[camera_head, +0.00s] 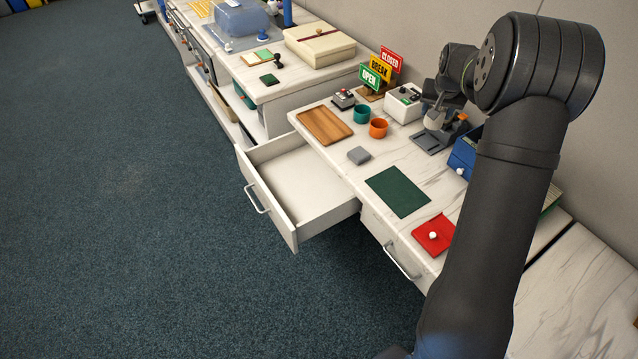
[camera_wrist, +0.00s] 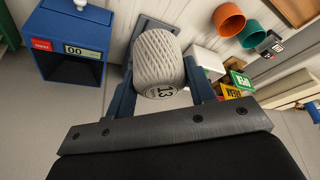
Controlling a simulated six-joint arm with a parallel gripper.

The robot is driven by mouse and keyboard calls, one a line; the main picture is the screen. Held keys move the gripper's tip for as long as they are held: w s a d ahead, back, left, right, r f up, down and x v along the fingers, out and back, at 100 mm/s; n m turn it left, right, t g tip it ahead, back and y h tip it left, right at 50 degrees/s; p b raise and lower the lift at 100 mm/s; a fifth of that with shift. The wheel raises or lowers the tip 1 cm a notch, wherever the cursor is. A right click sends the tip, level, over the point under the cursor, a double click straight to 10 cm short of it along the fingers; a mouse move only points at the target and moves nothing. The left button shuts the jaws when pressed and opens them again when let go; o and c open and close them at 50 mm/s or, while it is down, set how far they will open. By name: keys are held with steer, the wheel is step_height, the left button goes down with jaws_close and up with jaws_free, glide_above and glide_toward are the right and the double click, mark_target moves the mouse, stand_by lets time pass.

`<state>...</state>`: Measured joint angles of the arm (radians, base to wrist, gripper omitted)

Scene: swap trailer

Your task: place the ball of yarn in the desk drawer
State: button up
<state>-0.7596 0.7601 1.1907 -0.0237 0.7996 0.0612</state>
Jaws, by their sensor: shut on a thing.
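The ball of yarn (camera_wrist: 157,62) is pale grey-white with a "13" label. My gripper (camera_wrist: 160,88) is shut on it, with one blue finger on each side. In the head view the yarn (camera_head: 437,118) shows small near the back of the desk, above a dark grey plate (camera_head: 430,142), partly covered by my gripper (camera_head: 446,104). I cannot tell whether the yarn touches the plate. The desk drawer (camera_head: 305,186) is pulled open at the desk's front left. Its white inside looks empty. My gripper is behind and right of it.
A blue box with a display (camera_wrist: 72,48) stands beside the yarn. Signs (camera_head: 377,75) stand behind.

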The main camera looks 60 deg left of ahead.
steer(key=s+a+n+g+y, duration=0.1)
steer(key=s+a+n, duration=0.1)
steer(key=s+a, duration=0.65)
steer(key=s+a+n, duration=0.2)
steer(key=s+a, duration=0.3)
steer(key=s, duration=0.6)
steer(key=n+g, duration=0.1)
steer(key=n, duration=0.2)
glide_above(294, 205)
steer(key=shift+y, duration=0.3)
step_height(294, 205, down, 32)
steer(key=shift+f, duration=0.15)
steer(key=shift+d+f, duration=0.1)
steer(key=o, duration=1)
steer(key=v, duration=1.2)
steer(key=shift+w, duration=0.2)
